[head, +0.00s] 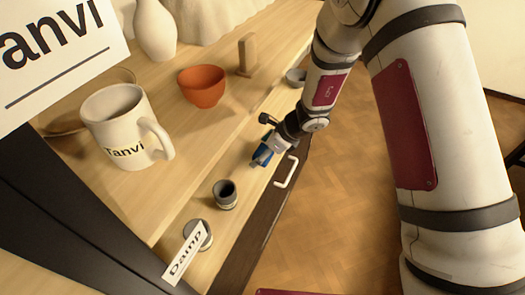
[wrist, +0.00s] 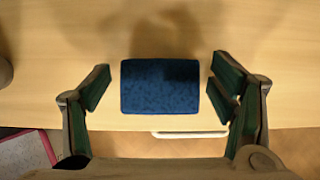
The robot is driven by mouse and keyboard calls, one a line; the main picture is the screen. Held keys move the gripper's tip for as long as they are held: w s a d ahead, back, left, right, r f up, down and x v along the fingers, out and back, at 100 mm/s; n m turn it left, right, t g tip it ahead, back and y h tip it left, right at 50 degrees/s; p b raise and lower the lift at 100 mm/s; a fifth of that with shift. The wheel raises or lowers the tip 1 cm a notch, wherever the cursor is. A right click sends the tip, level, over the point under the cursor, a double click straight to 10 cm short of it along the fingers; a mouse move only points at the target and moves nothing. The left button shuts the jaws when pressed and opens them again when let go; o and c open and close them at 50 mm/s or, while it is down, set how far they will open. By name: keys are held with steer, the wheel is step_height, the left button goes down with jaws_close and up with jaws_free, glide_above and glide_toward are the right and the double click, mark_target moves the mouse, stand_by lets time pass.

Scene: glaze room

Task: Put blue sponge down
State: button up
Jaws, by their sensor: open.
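The blue sponge (wrist: 160,86) lies flat on the light wood surface (wrist: 60,60), near its front edge, in the wrist view. My gripper (wrist: 155,90) is open, with one finger on each side of the sponge and a gap showing on both sides. In the head view the sponge (head: 263,153) is partly hidden by my gripper (head: 268,150), which is over it at the end of my arm.
A small dark-mouthed cup (head: 225,194) stands left of the sponge. A round container (head: 198,234) and a "Damp" label (head: 185,252) are nearer. A "Tanvi" mug (head: 122,130), orange bowl (head: 202,88) and white vase (head: 155,30) stand farther back. A white handle (head: 287,172) juts from the front.

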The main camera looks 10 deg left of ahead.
steer(key=shift+d+r+p, duration=0.1)
steer(key=shift+r+p, duration=0.2)
steer(key=shift+r, duration=0.05)
steer(key=p+v, duration=0.3)
steer(key=v, duration=0.8)
steer(key=shift+s+r, duration=0.15)
steer(key=shift+r, duration=0.05)
steer(key=shift+d, duration=0.25)
